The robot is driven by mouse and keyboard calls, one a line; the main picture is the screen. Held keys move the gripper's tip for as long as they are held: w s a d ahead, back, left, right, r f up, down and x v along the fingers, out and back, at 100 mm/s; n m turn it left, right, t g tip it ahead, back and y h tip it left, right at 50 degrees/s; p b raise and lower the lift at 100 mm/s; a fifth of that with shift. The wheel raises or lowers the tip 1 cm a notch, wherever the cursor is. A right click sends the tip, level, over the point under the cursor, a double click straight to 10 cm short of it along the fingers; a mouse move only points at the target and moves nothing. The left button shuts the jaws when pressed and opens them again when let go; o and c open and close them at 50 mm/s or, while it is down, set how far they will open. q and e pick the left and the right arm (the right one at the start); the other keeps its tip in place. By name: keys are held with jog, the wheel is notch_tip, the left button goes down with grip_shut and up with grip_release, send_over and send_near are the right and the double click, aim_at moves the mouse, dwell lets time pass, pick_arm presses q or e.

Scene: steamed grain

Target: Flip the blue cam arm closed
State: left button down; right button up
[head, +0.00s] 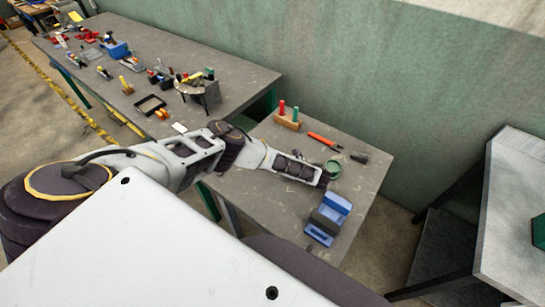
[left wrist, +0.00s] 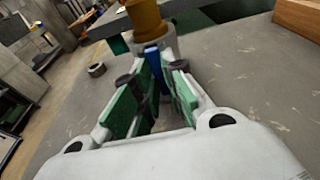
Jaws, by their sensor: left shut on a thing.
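My left gripper (left wrist: 165,68) shows in the left wrist view with its two green-padded fingers closed around a narrow blue piece, which looks like the blue cam arm (left wrist: 153,62). Behind it stand a pale round body (left wrist: 165,43) and a yellow-brown cylinder (left wrist: 146,18). The lower part of the blue piece is hidden between the fingers. In the head view my left arm reaches over the near table, and its far end hides the contact. A blue and dark fixture (head: 328,216) sits near that table's front right edge. My right gripper is not in view.
On the near table (head: 285,207) are a wooden peg block (head: 288,123), an orange-handled tool (head: 323,140), a green ring (head: 333,168) and a dark block (head: 359,157). A longer table with many small parts stands at left. A grey surface (head: 515,225) is at right.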

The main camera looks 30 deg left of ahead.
pick_arm(q)
jog(key=shift+y, duration=0.3)
jog(key=c, duration=1.5)
grip_release()
jog(key=shift+w+d+r, duration=0.15)
jog(key=shift+r, duration=0.15)
jog(key=shift+r, duration=0.25)
jog(key=shift+a+r, duration=0.2)
jog(key=shift+r, duration=4.2)
jog(key=shift+d, duration=0.1)
